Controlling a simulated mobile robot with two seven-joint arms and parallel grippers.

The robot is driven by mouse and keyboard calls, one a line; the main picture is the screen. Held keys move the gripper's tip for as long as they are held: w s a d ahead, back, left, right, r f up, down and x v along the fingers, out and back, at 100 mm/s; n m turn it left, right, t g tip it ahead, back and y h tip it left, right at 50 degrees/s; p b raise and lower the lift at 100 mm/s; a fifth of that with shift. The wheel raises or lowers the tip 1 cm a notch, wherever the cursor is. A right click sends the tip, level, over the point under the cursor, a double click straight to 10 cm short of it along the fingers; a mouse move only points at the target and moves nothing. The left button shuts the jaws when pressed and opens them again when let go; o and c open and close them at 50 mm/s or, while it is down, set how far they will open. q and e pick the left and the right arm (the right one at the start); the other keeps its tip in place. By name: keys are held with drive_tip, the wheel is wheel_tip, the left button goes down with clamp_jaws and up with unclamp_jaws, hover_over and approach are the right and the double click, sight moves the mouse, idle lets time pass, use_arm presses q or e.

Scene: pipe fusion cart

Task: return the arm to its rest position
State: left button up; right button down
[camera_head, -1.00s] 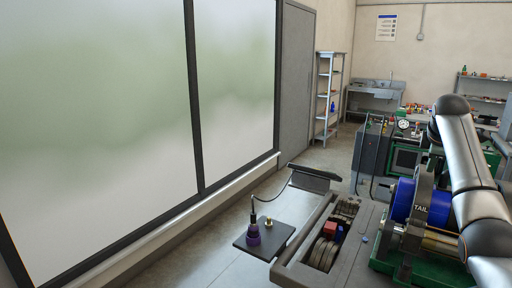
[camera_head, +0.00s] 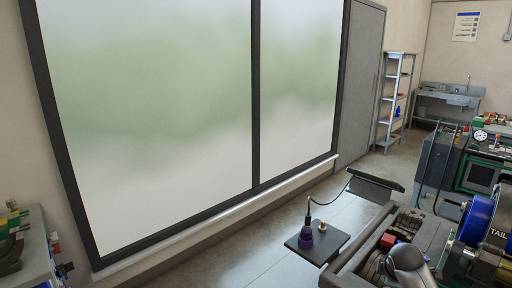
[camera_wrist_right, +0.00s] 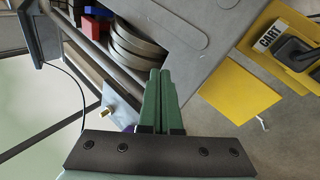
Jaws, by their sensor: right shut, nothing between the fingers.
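My right gripper (camera_wrist_right: 162,78) shows in the right wrist view. Its two green fingers are pressed together with nothing between them. It hangs above the cart (camera_wrist_right: 205,40), apart from the things on it. In the head view only a rounded grey part of my arm shows at the bottom right, and the gripper itself is not seen there. My left arm and gripper are in no view.
The cart's bin holds grey discs (camera_wrist_right: 135,42), a red block (camera_wrist_right: 91,27) and blue blocks. A side shelf (camera_head: 335,243) carries a purple-based tool (camera_head: 306,236) and a brass fitting (camera_head: 321,227). A yellow plate (camera_wrist_right: 240,92) lies beside the cart. Open floor borders the window wall.

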drive_tip(key=w+a+r+m+t+y, duration=0.1)
drive_tip(key=w+a+r+m+t, duration=0.1)
drive_tip(key=w+r+m+t, duration=0.45)
drive_tip(key=w+a+r+m+t, duration=0.1)
drive_tip(key=w+r+m+t, duration=0.25)
drive_tip(key=r, duration=0.55)
drive_tip(key=s+a+f+g+y, duration=0.1)
drive_tip(key=s+a+f+y, duration=0.1)
drive_tip(key=s+a+f, duration=0.7)
drive_tip(key=s+a+f+g+y, duration=0.1)
drive_tip(key=s+a+f+g, duration=0.1)
drive_tip(key=s+f, duration=0.9)
drive_tip(key=s+a+f+g, duration=0.1)
drive_tip(key=s+a+f, duration=0.1)
drive_tip(key=s+f, duration=0.2)
drive_tip(key=s+a+f+g+y, duration=0.1)
drive_tip(key=s+a+f, duration=0.2)
drive_tip(key=s, duration=0.6)
drive_tip(key=s+a+f+g, duration=0.1)
drive_tip(key=s+a+f, duration=0.2)
drive_tip(key=s+f, duration=0.2)
drive_tip(key=shift+s+g+y, duration=0.3)
drive_tip(key=shift+s, duration=0.95)
drive_tip(key=shift+a, duration=0.1)
